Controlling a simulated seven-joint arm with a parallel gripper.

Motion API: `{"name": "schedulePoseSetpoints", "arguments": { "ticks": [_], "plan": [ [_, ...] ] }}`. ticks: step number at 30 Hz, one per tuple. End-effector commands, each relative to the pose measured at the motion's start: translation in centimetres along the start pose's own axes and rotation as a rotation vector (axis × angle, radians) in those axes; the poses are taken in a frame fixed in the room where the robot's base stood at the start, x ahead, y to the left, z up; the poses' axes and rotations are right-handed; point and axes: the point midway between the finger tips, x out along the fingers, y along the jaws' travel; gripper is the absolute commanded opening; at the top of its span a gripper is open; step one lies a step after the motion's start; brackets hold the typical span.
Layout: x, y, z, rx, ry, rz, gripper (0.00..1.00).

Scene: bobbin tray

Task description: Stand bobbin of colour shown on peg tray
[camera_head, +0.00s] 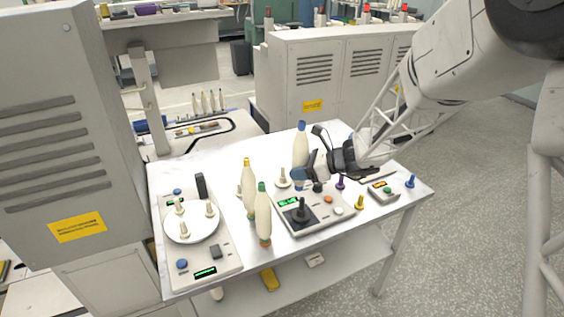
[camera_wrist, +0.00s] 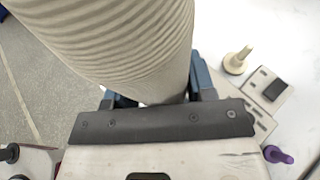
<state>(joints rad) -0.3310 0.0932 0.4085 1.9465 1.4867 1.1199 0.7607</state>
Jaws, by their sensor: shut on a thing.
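A cream bobbin with a blue top (camera_head: 301,143) stands about upright in my gripper (camera_head: 303,178), which is shut around its lower part. Its foot is hidden by the gripper. The wrist view shows its wound cream body (camera_wrist: 125,40) close up between the blue-grey fingers. At the table's left, a white round peg tray (camera_head: 192,232) on a grey unit bears three short cream pegs and no bobbin.
A control box (camera_head: 318,218) with a black joystick and green display sits near the gripper. Yellow (camera_head: 360,203), purple (camera_head: 340,183) and blue (camera_head: 410,181) small knobbed pieces and a small button box (camera_head: 382,191) are on the right. The table's back left is clear.

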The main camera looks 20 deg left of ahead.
Motion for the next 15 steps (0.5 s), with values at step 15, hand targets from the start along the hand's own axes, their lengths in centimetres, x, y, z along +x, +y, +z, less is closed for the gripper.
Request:
{"name": "schedulePoseSetpoints", "arguments": {
  "ticks": [15],
  "plan": [
    [-1.25,0.71,-0.37,0.000,-0.001,0.001,0.24]
  ]
}}
